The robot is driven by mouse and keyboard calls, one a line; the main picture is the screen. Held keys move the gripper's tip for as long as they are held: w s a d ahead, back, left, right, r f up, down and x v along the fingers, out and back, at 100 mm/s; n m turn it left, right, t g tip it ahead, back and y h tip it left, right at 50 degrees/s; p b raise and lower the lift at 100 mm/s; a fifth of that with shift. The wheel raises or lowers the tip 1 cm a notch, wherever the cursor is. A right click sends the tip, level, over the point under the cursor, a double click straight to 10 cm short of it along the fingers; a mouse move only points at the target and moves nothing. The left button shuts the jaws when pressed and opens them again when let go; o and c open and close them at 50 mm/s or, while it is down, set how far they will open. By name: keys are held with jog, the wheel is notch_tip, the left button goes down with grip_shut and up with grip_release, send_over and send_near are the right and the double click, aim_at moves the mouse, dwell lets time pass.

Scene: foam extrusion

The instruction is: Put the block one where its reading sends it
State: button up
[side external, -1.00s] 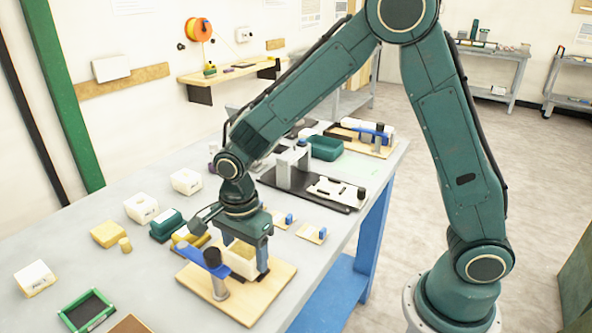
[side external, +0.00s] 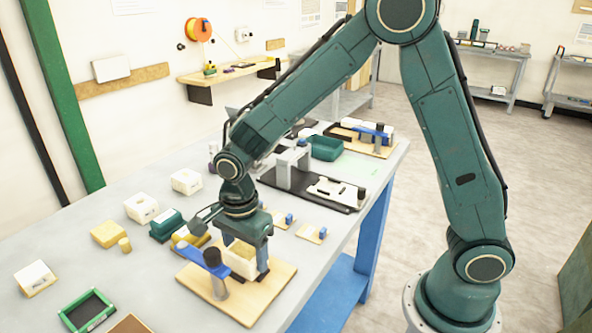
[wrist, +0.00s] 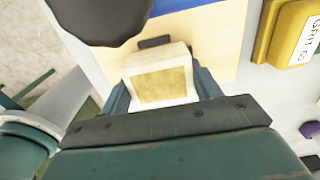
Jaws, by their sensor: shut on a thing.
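My gripper (side external: 246,264) points down over a light wooden board (side external: 268,297) at the front of the table. It is shut on a cream block with a yellowish top (side external: 240,256), one finger at each side. The block is low, at or just above the board; I cannot tell whether it touches. In the wrist view the block (wrist: 160,82) sits between the two fingers (wrist: 160,92). A post with a black knob and a blue bar (side external: 214,262) stands on the board just left of the block. No reading on the held block is visible.
White labelled blocks (side external: 141,207) and a yellow block (side external: 108,233) stand at the left. A green-rimmed tray (side external: 87,311) lies at the front left. A yellow "GRIT" block (wrist: 290,32) is near the board. A black fixture (side external: 310,188) and a green bin (side external: 325,148) stand behind.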

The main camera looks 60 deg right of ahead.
jog(key=shift+f, duration=0.25)
dwell(0.4)
jog(key=o, duration=1)
jog(key=shift+o, duration=0.2)
notch_tip(320, 180, up, 14)
